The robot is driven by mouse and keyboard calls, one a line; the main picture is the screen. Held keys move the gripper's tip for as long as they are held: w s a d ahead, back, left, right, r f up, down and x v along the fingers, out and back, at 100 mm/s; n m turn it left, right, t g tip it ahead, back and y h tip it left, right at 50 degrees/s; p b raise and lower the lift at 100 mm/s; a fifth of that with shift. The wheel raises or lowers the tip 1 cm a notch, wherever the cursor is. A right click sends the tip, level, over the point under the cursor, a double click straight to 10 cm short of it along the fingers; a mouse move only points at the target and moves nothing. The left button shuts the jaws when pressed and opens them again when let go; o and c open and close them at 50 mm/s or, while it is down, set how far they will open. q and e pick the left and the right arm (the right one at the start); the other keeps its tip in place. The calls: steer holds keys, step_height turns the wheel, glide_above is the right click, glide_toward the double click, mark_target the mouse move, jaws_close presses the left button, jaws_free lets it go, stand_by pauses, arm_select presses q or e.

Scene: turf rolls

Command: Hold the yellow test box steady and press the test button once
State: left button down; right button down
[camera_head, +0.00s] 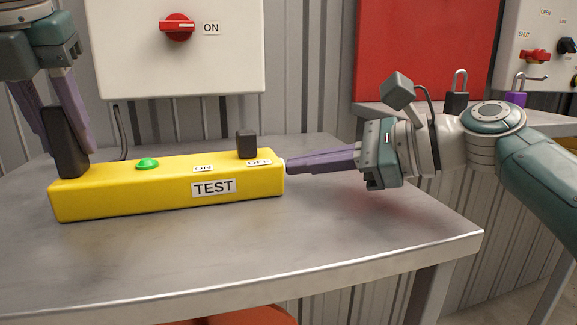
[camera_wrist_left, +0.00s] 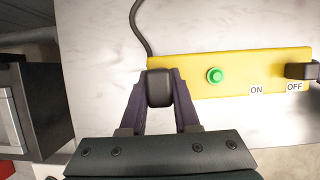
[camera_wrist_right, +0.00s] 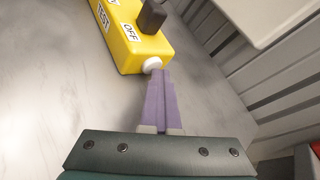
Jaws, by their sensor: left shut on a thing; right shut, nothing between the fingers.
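The yellow test box (camera_head: 120,197) lies on the metal table, its TEST label facing front. My left gripper (camera_head: 70,148) is shut on the black handle (camera_wrist_left: 159,88) standing at the box's left end. A green lamp or button (camera_head: 147,163) sits on top, beside ON and OFF labels. A black switch lever (camera_head: 247,143) stands at the OFF end. A white round button (camera_wrist_right: 152,65) sits on the right end face. My right gripper (camera_head: 289,165) is shut and empty, its fingertips at this button and seemingly touching it. I cannot tell whether the button is pushed in.
The metal table (camera_head: 330,240) is clear in front of the box. A white panel with a red ON switch (camera_head: 178,27) hangs behind. A red panel (camera_head: 425,50) and padlocks (camera_head: 456,100) are at back right. A black cable (camera_wrist_left: 139,30) runs behind the box.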

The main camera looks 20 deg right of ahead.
mark_target(352, 179)
arm_select(q)
steer(key=shift+f, duration=0.15)
arm_select(e)
steer(key=shift+d, duration=1)
steer(key=shift+w+d, duration=0.1)
steer(key=shift+d, duration=2.4)
arm_select(q)
steer(key=c, duration=0.6)
jaws_free()
steer(key=shift+o, duration=0.2)
